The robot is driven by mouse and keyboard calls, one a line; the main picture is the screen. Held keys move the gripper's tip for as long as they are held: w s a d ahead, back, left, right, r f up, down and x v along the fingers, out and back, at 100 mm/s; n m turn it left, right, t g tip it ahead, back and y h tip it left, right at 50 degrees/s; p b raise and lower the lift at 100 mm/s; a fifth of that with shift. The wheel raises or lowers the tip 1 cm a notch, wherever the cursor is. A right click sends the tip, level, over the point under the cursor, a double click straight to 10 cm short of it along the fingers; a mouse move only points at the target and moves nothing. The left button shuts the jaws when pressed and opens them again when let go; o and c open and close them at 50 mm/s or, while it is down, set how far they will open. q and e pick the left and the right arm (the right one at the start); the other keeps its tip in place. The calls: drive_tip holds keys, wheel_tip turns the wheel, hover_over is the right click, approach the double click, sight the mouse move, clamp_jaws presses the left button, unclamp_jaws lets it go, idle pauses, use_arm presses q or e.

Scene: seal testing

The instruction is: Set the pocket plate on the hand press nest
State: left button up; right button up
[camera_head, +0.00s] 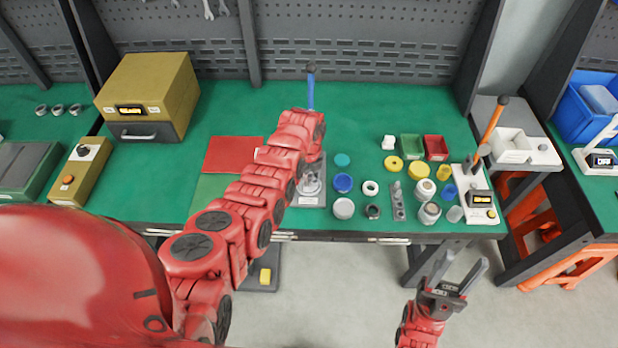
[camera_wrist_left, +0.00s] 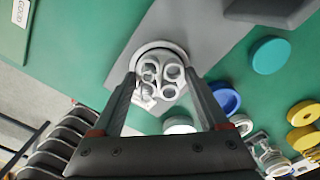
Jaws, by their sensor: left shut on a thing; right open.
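The pocket plate (camera_wrist_left: 147,90) is a pale piece with several round pockets, between the fingers of my left gripper (camera_wrist_left: 161,80) in the left wrist view. My left gripper is shut on it. Behind the plate in that view is the round nest (camera_wrist_left: 158,46) on the grey base of the hand press. I cannot tell whether plate and nest touch. In the head view the press's blue handle (camera_head: 311,92) stands up behind my left arm, and its grey base (camera_head: 313,201) shows below; the arm hides much of the press. My right gripper (camera_head: 459,270) is open and empty, in front of the bench.
Right of the press are blue caps (camera_head: 343,183), rings, yellow parts and white cups. A green bin (camera_head: 411,147) and a red bin (camera_head: 436,147) stand behind them. An orange-handled device (camera_head: 478,200) stands at the bench's right end. A red mat (camera_head: 232,153) lies left.

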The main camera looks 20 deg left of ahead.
use_arm(q)
drive_tip(key=shift+f, duration=0.25)
drive_tip(key=o, duration=1.3)
drive_tip(key=shift+s, duration=0.1)
drive_tip(key=shift+o, duration=0.2)
drive_tip(key=shift+r, duration=0.2)
drive_tip(key=shift+r+p, duration=2)
drive_tip(key=shift+r, duration=0.4)
